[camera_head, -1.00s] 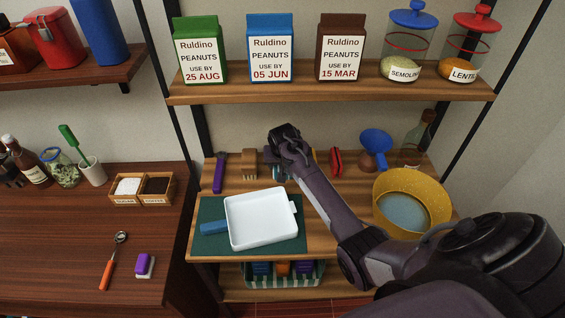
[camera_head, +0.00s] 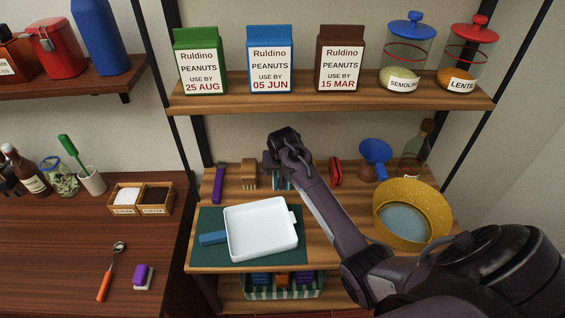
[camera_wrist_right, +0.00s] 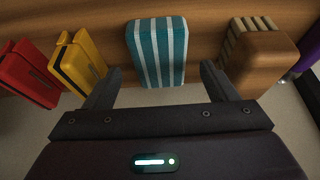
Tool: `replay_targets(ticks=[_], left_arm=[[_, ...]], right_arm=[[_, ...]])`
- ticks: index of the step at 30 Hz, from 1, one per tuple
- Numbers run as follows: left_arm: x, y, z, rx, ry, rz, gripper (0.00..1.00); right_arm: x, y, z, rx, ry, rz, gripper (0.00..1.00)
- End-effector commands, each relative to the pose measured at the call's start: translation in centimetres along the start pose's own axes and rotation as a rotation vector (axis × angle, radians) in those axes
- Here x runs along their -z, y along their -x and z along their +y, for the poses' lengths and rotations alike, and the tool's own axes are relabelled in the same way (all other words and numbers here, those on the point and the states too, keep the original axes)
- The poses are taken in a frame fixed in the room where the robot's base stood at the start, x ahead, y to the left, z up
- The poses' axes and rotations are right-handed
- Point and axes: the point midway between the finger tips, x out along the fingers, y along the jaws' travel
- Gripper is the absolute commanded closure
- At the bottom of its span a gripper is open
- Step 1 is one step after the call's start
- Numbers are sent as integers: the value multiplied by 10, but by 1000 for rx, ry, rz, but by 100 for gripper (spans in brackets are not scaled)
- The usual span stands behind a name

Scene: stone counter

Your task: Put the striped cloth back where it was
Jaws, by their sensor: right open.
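The striped cloth (camera_wrist_right: 157,52), a teal-and-white folded block, stands on the wooden shelf in the right wrist view. In the head view only a small teal part (camera_head: 279,180) shows beneath my gripper. My right gripper (camera_wrist_right: 160,82) is open and empty, its two fingers apart to the left and right of the cloth, with clear gaps on both sides. It comes over the middle shelf from the right in the head view (camera_head: 276,165). My left gripper is not in view.
A brown brush-like block (camera_wrist_right: 258,50) stands right of the cloth; yellow (camera_wrist_right: 80,58) and red (camera_wrist_right: 28,75) items stand left. In the head view, a white tray (camera_head: 261,229) on a green mat (camera_head: 206,252) and a yellow bowl (camera_head: 412,242) sit in front. A striped basket (camera_head: 312,291) is below.

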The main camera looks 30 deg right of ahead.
Motion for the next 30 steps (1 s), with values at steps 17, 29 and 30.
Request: replay_targets(ticks=[17,29,30], left_arm=[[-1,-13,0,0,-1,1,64],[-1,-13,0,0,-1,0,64],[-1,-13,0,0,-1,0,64]], right_arm=[[0,85,0,0,0,0,21],[0,86,0,0,0,-1,21],[0,86,0,0,-1,-1,21]])
